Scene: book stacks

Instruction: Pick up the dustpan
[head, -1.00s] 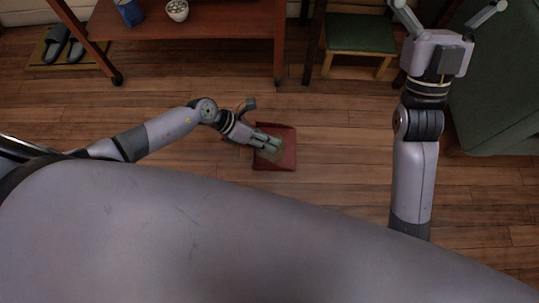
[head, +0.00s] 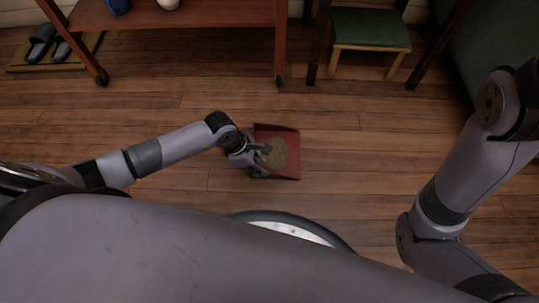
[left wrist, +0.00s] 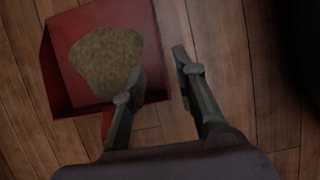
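The red dustpan (head: 290,168) lies on the wooden floor with a tan-grey patch (head: 279,153), like a heap of dirt, in its pan. It also shows in the left wrist view (left wrist: 70,87), at the upper left. A short red piece sticks out below the pan there, partly behind a finger. My left gripper (head: 262,160) is at the left part of the dustpan. In the left wrist view my left gripper (left wrist: 158,66) is open, with one finger over the pan and the other beyond its right edge. My right gripper is out of view; only its arm shows.
A red-brown wheeled table (head: 190,15) stands at the back. A green-topped stool (head: 369,28) is at the back right, near a dark green piece of furniture (head: 465,55). Grey slippers (head: 41,42) rest on a mat at the left. The floor around the dustpan is clear.

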